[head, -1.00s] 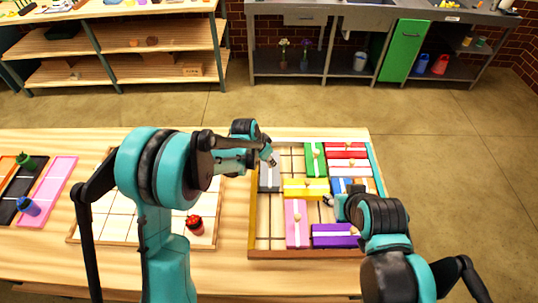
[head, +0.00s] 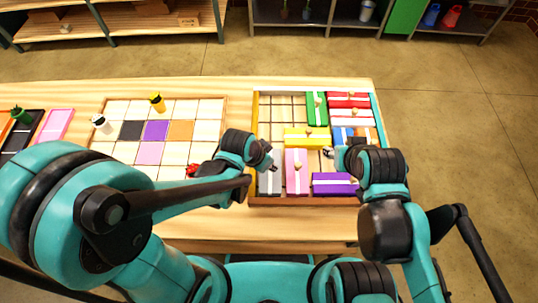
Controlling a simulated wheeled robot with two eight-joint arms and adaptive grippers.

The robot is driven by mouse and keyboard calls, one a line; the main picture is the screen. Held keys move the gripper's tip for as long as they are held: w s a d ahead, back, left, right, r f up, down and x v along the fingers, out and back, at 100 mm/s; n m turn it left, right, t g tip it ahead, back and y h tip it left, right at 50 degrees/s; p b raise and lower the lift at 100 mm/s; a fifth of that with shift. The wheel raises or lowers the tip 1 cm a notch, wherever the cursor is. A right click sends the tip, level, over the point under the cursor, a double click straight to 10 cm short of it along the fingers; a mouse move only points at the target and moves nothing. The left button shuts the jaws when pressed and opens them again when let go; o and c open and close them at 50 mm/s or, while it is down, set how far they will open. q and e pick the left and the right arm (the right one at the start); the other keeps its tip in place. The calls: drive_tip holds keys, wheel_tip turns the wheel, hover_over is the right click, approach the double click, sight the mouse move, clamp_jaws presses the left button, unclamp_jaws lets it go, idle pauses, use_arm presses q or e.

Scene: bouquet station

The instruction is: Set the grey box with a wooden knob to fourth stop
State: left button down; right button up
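The long grey box (head: 270,184) with a pale stripe lies lengthwise in the left column of the wooden-rimmed sliding tray (head: 254,118), close to its near wall. My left gripper (head: 268,160) is at the box's far end. It hides the wooden knob, and I cannot make out whether the fingers are closed. Bare tray cells lie beyond the box up to the far wall. My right gripper (head: 329,153) is low over the tray beside the blue box (head: 343,134); its finger opening is too small to tell.
A pink box (head: 297,184) stands right of the grey one, a yellow box (head: 302,144) beyond it. Green (head: 316,100), red (head: 345,98) and purple (head: 329,188) boxes fill other cells. A grid board (head: 195,110) with coloured squares and several bottles lies to the left.

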use_arm(q)
drive_tip(key=shift+s+f, duration=0.1)
drive_tip(key=shift+s, duration=0.15)
drive_tip(key=c, duration=1.4)
unclamp_jaws()
drive_tip(key=shift+o, duration=0.2)
drive_tip(key=shift+s, duration=0.1)
drive_tip(key=shift+r, duration=0.3)
drive_tip(key=v, duration=1.1)
drive_tip(key=shift+a+r, duration=0.15)
drive_tip(key=shift+r, duration=0.1)
drive_tip(key=shift+s, duration=0.1)
drive_tip(key=a+f+n+t+y+b, duration=0.3)
drive_tip(key=a+n+b, duration=0.4)
drive_tip(key=a, duration=0.7)
drive_tip(key=shift+a+f+n+t, duration=0.2)
drive_tip(key=shift+n+t, duration=0.3)
drive_tip(key=shift+n, duration=0.5)
